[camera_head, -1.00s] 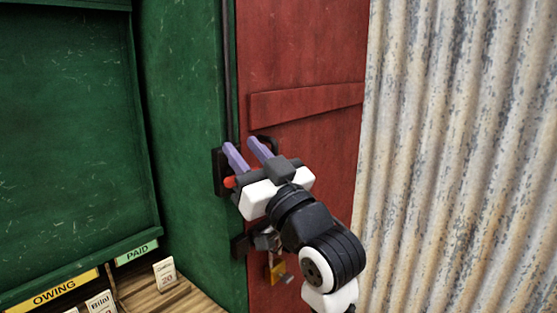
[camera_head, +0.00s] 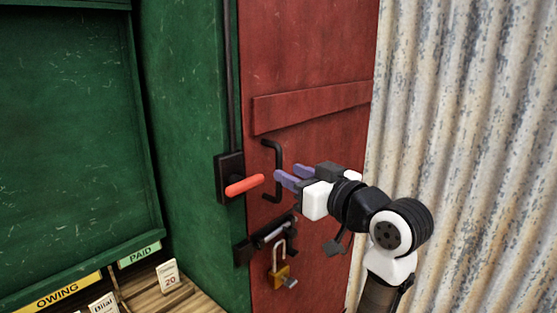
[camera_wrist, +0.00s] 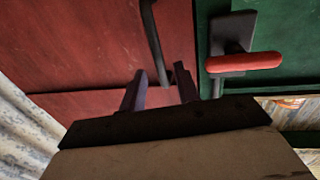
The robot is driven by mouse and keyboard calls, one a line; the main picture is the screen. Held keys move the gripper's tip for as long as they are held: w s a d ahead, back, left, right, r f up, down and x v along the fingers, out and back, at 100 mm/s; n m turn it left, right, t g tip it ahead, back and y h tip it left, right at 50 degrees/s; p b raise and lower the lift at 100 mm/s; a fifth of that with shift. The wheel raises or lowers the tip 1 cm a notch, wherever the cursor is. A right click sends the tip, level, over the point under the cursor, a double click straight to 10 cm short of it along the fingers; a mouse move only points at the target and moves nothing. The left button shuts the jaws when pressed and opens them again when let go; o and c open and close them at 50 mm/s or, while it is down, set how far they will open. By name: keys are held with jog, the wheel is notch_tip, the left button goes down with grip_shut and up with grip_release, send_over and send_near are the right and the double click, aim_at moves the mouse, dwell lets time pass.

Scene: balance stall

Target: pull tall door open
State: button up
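The tall red door (camera_head: 315,60) stands at the middle, with its left edge against the green frame; it looks shut. A black bar handle (camera_head: 277,153) is fixed upright on it near that edge. My gripper (camera_head: 286,178) is open, with its purple fingers at the lower part of the handle. In the wrist view the handle (camera_wrist: 152,40) runs down between the two spread fingers (camera_wrist: 160,85); I cannot tell whether they touch it. A red lever (camera_head: 245,185) on a black plate sticks out just left of the handle.
Below the handle are a dark bolt (camera_head: 268,236) and a hanging brass padlock (camera_head: 282,275). A green board (camera_head: 70,130) and a wooden counter (camera_head: 195,303) with small cards lie left. A corrugated metal wall (camera_head: 465,130) stands close behind my arm on the right.

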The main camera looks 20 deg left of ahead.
aim_at(278, 195)
jog(key=p+x, duration=0.1)
jog(key=x, duration=0.4)
grip_shut()
